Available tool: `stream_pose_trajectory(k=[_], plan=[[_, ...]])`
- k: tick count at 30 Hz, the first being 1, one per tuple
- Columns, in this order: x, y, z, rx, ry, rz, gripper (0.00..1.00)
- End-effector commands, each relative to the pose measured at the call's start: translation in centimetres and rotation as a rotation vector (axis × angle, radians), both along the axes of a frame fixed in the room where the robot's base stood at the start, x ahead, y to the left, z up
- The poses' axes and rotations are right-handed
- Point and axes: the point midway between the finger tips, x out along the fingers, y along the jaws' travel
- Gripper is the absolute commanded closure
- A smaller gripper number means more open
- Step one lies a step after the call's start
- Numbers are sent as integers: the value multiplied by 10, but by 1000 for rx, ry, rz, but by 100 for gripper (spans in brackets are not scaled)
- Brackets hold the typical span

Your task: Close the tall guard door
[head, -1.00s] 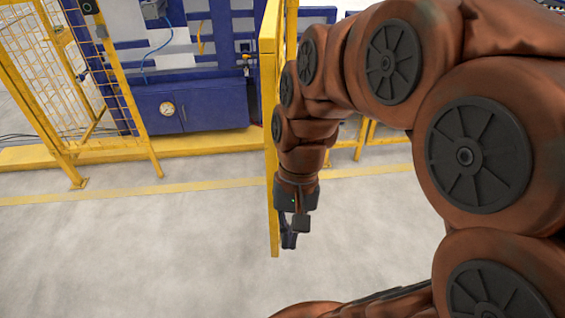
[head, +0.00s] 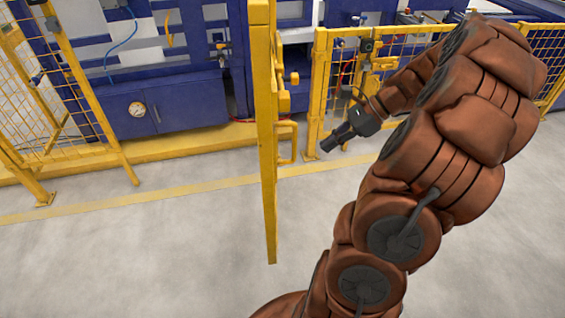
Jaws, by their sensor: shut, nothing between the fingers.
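The tall yellow guard door (head: 264,130) stands open in the head view, seen almost edge-on near the middle. Its handle (head: 289,142) sticks out on its right side. My gripper (head: 329,147) is to the right of the door and handle in the picture, shut and empty, pointing left toward the handle. A gap shows between the fingertips and the handle. The door's lower end reaches down over the grey floor.
Yellow mesh fencing (head: 365,85) stands behind my arm on the right, and a mesh panel (head: 45,95) stands at the left. A blue machine cabinet (head: 170,105) is behind. The grey floor (head: 130,250) at the lower left is clear.

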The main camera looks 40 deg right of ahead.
Motion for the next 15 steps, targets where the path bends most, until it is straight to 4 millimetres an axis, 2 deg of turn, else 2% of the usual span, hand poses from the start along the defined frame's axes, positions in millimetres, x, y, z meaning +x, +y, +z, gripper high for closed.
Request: stream_pose_trajectory(k=[2,5,15], plan=[[-2,-6,-3,11,3,-25,100],[0,-4,-6,15,4,-32,100],[19,28,-39,14,4,-26,100]])
